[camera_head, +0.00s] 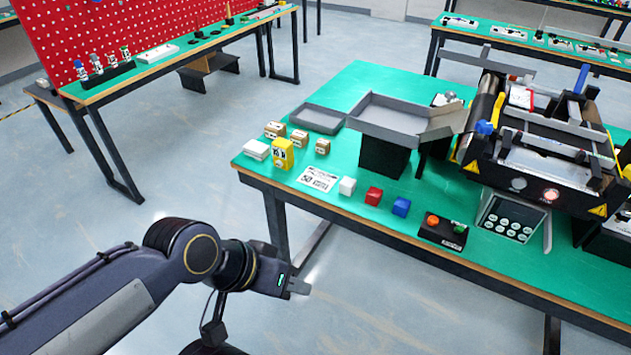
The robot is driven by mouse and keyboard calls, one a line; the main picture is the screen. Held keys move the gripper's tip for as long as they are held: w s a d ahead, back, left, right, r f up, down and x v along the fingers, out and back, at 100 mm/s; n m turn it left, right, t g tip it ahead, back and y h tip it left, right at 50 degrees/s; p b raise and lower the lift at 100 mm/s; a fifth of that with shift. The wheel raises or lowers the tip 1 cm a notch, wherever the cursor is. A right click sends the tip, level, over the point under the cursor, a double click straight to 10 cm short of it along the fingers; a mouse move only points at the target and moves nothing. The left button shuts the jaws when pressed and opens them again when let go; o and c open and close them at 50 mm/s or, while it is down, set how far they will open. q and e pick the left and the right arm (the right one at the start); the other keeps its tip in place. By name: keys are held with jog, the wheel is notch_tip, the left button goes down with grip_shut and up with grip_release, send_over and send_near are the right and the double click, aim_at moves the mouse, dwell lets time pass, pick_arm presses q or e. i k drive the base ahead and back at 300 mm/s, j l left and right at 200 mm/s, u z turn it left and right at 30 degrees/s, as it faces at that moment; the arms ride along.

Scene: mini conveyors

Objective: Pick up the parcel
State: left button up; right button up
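Three small brown cardboard boxes that look like parcels stand at the left end of the green table: one at the back left (275,130), one in the middle (299,138) and one on the right (323,147). I cannot tell which is the task's parcel. My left gripper (298,286) hangs over the floor in front of the table, lower in the picture than the boxes and apart from them. Nothing shows held in it; its finger gap is not clear from this angle. My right gripper is not in view.
Near the boxes are a yellow device (283,154), a white stack (256,150) and a printed sheet (318,179). White (347,187), red (373,196) and blue (401,207) cubes line the front. A grey tray (318,118) and the conveyor machine (545,160) stand behind.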

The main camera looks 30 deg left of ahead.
aim_at(300, 138)
jog(key=i+j+u, duration=0.1)
jog(key=j+u, duration=0.25)
jog(key=i+j+u, duration=0.1)
jog(key=u, duration=0.2)
jog(key=i+j+u, duration=0.15)
jog(key=u, duration=0.2)
jog(key=i, duration=0.05)
